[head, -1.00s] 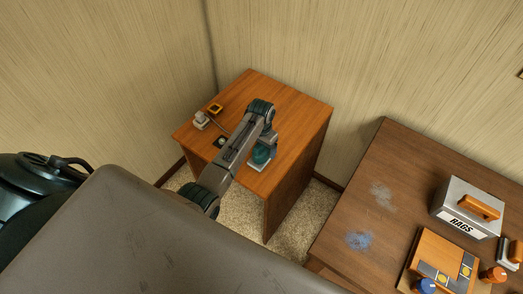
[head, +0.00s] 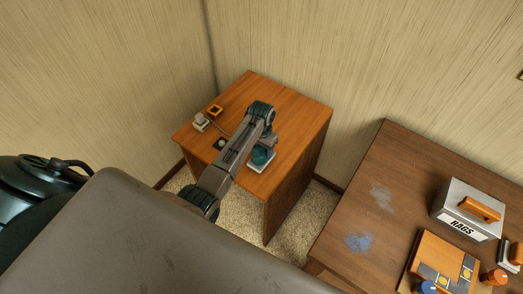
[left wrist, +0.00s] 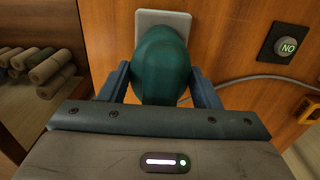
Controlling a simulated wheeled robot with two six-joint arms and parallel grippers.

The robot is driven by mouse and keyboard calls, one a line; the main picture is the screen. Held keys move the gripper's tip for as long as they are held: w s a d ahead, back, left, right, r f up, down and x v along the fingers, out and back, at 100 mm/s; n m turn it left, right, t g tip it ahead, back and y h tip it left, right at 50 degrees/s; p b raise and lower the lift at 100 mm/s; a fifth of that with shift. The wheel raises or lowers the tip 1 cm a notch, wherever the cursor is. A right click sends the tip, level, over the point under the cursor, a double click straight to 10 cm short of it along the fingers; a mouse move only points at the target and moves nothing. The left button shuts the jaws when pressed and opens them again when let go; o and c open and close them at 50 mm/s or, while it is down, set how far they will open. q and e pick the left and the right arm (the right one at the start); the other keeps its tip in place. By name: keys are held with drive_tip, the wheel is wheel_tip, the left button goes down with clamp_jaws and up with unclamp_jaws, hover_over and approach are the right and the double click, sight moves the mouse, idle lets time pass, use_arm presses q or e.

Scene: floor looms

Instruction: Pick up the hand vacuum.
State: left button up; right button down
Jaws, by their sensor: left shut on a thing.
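The teal, rounded hand vacuum (head: 261,155) is at the front right of the small wooden stand, by a white base plate (head: 262,167). It also shows large in the left wrist view (left wrist: 162,62), with the white plate (left wrist: 163,17) just behind it. My left gripper (left wrist: 161,80) is shut on the vacuum, with a finger on each side of its body. In the head view my left arm partly covers the vacuum and hides the fingers. I cannot tell whether the vacuum touches the plate. My right gripper is not in view.
A dark plate marked NO (left wrist: 288,46) and a grey cable (left wrist: 255,79) lie beside the vacuum. A larger table (head: 340,210) with a RAGS box (head: 466,208) stands to the right.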

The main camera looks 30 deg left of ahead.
use_arm(q)
wheel_tip(320, 180, up, 3)
drive_tip(key=shift+b, duration=0.9)
drive_tip(key=s+d+r+b, duration=0.1)
drive_tip(key=s+d+b, duration=0.2)
drive_tip(key=s, duration=1.1)
drive_tip(key=d, duration=0.3)
drive_tip(key=shift+s+d+r+b, duration=0.15)
drive_tip(key=shift+s+r+b, duration=0.15)
drive_tip(key=shift+s+r, duration=0.1)
drive_tip(key=o, duration=0.4)
